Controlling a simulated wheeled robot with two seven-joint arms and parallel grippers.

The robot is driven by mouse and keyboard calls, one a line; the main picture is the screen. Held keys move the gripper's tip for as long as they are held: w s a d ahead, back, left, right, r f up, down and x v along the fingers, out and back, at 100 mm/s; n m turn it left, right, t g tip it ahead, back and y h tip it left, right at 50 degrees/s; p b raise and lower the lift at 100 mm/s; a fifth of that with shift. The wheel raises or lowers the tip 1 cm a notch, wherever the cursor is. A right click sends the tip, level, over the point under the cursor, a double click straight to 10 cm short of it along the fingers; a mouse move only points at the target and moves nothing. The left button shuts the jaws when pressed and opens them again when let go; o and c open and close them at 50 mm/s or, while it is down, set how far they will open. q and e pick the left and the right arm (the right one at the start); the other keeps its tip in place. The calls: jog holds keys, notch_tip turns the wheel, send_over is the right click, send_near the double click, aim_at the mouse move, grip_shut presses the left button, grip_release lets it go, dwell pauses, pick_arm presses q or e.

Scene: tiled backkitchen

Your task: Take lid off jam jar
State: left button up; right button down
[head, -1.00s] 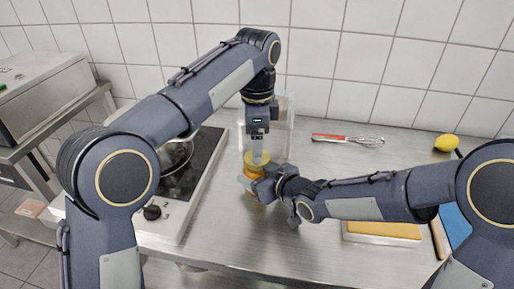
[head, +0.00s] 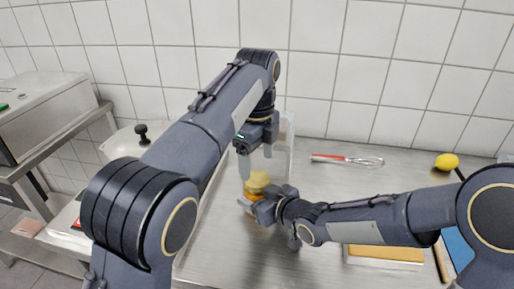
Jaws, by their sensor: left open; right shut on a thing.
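The jam jar (head: 248,208) stands on the steel counter with an orange body that is mostly hidden by my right gripper. A yellowish lid (head: 257,179) shows at its top; I cannot tell how tightly it sits. My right gripper (head: 250,203) comes in from the right and is shut on the jar's body. My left gripper (head: 257,157) points down just above the lid. It is open, with its two fingers apart and nothing between them.
A clear container (head: 286,135) stands behind the jar by the tiled wall. A yellow-topped block (head: 384,253) is at front right.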

aim_at(257, 179)
pick_arm(q)
jog(key=shift+f, duration=2.45)
jog(key=c, duration=1)
jog(key=n, duration=0.7)
jog(key=o, duration=1.1)
